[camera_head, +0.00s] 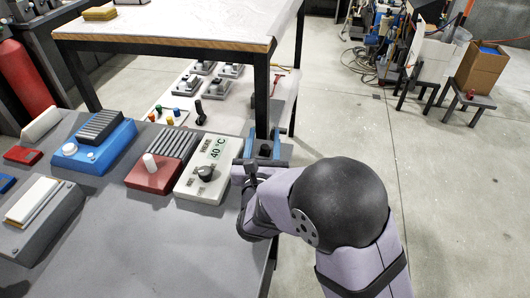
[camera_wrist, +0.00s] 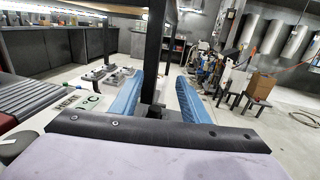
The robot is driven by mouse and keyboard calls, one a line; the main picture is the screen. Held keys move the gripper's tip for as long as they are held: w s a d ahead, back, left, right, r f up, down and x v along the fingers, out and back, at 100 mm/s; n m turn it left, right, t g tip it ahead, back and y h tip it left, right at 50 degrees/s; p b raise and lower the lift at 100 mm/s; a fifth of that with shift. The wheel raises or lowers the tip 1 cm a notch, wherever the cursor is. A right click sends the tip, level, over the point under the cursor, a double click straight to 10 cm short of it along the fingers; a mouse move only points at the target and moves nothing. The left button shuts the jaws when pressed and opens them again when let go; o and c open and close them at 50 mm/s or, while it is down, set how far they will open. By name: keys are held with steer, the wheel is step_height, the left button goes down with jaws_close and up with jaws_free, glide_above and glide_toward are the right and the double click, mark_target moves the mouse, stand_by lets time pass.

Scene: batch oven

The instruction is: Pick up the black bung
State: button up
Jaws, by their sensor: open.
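A small black upright piece (camera_head: 200,112), which looks like the black bung, is on the light lower surface beyond the grey bench, just right of several small coloured pieces. It is too small to make out its exact shape. My gripper (camera_head: 264,147) is at the right edge of the grey bench, to the right of and nearer than the black piece, with nothing seen held. I cannot make out the bung in the wrist view.
A white hotplate reading 40 °C (camera_head: 205,170) stands close left of my gripper. A red unit (camera_head: 150,178) and a blue unit (camera_head: 95,155) stand farther left. A high white-topped table (camera_head: 190,25) with a black leg (camera_head: 262,95) rises behind.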

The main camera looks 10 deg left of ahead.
mark_target(265, 151)
step_height(265, 151, down, 6)
steer(key=shift+f, duration=0.25)
steer(key=shift+w+a+f+p, duration=0.15)
steer(key=shift+w+p, duration=0.3)
steer(key=shift+w, duration=0.4)
steer(key=shift+w, duration=0.1)
steer(key=shift+w+a+p, duration=0.25)
steer(key=shift+w+p, duration=0.2)
steer(key=shift+w, duration=0.95)
steer(key=shift+w+a+p, duration=0.2)
steer(key=shift+w+p, duration=0.25)
steer(key=shift+w, duration=0.95)
steer(key=shift+c, duration=0.7)
jaws_close()
